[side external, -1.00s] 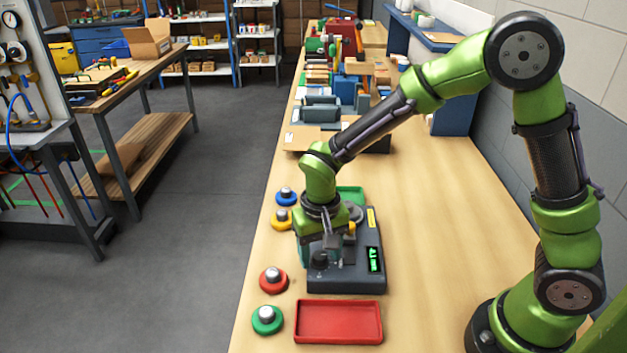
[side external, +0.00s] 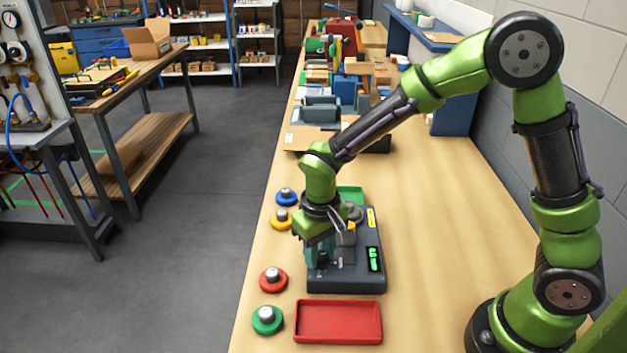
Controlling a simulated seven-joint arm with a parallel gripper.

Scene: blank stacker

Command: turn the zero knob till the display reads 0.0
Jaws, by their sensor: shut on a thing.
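The dark grey device (side external: 345,284) stands on the bench in the side external view. Its small display (side external: 374,259) shows green digits, turned sideways and too small to read for certain. My gripper (side external: 320,262) points down at the near left part of the device, where the zero knob is. It is shut on the knob, which my fingers and wrist now mostly hide. My wrist is turned about its upright axis over the device.
A red tray (side external: 338,341) lies in front of the device and a green tray (side external: 351,195) behind it. Red (side external: 273,280), green (side external: 267,320), yellow (side external: 282,220) and blue (side external: 286,197) round bases with metal knobs stand along the left edge. The bench right of the device is clear.

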